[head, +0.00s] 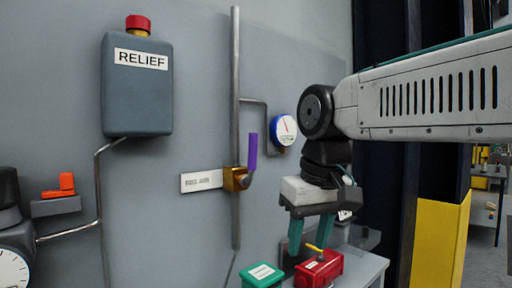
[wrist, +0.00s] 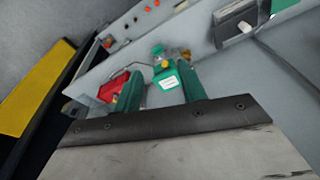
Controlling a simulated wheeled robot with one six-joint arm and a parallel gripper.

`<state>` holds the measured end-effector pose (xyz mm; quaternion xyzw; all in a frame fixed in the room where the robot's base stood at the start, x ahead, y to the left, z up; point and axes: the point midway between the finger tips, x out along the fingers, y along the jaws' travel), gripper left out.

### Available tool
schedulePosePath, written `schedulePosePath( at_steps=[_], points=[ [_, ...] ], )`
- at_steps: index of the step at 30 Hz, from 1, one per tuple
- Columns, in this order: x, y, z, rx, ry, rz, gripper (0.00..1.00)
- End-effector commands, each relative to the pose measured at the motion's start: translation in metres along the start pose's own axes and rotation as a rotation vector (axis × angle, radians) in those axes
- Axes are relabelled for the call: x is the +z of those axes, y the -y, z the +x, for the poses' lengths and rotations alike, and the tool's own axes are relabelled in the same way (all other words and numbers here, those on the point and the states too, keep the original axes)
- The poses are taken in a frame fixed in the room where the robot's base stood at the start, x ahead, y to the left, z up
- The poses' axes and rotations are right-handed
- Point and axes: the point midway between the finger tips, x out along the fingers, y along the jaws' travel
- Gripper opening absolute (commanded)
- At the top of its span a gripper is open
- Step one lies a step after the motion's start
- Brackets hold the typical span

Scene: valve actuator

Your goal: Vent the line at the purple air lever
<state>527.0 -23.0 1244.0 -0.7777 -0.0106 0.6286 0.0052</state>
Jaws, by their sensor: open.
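The purple air lever (head: 252,150) points up from a brass valve body (head: 236,179) on a vertical grey pipe (head: 236,80) at the wall. A white label plate (head: 201,181) is left of the valve; its text is too small to read. My gripper (head: 309,243) is right of and below the lever, apart from it, pointing down over the red box. Its two green fingers are apart with nothing between them. In the wrist view, my gripper (wrist: 162,92) points toward the red and green boxes. I cannot make out the purple lever there.
A red box (head: 319,269) with a yellow lever and a green box (head: 263,275) stand below. A blue-rimmed gauge (head: 284,130) is right of the lever. A RELIEF tank (head: 137,85) and an orange lever (head: 60,186) are left. Wall space around the purple lever is mostly clear.

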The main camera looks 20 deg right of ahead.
Motion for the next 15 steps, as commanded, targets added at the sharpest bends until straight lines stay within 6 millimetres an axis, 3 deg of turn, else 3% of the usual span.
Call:
schedulePosePath(
  at_steps=[1, 6, 10, 15],
  points=[
    [-0.036, 0.003, -0.026, -0.006, -0.023, -0.004, 0.41],
    [-0.130, 0.013, -0.103, -0.029, -0.098, -0.016, 0.41],
    [-0.177, 0.018, -0.141, -0.040, -0.141, -0.024, 0.41],
    [-0.206, 0.021, -0.164, -0.048, -0.172, -0.030, 0.41]
  ],
)
